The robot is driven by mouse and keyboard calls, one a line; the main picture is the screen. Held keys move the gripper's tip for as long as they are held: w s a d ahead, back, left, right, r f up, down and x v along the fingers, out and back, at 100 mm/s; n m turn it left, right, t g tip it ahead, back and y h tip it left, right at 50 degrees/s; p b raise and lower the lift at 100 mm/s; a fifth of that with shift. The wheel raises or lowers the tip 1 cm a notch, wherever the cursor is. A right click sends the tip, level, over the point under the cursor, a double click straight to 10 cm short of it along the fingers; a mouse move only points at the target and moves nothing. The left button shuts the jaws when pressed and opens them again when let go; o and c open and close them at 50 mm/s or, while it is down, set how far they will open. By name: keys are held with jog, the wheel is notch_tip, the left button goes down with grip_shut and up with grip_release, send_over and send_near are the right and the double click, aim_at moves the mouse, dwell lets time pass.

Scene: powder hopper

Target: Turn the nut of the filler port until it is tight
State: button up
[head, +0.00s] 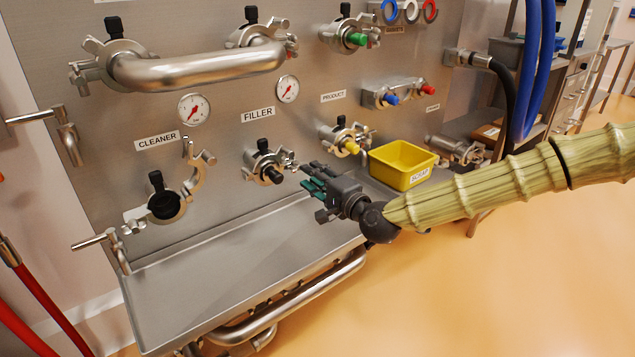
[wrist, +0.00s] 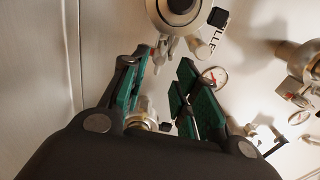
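The filler port (head: 265,165) is a round steel fitting with a black handle above it and a black plug, below the FILLER label (head: 257,114). Its clamp nut (head: 289,167) sticks out at the right side. My gripper (head: 308,176) is just right of this nut, with dark green finger pads pointing at it. In the wrist view, the two fingers of my gripper (wrist: 160,86) stand apart with nothing seen held between them. A round fitting beside a partly visible label shows at the top there, with metal lugs just beyond the fingertips. Contact with the nut cannot be told.
The cleaner port (head: 165,204) is at the left, its clamp arm swung open. The product port (head: 345,140) and a yellow bin (head: 400,165) are to the right. A steel shelf (head: 240,265) lies below, bare.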

aim_at(298, 166)
jog(key=shift+x, duration=2.95)
grip_shut()
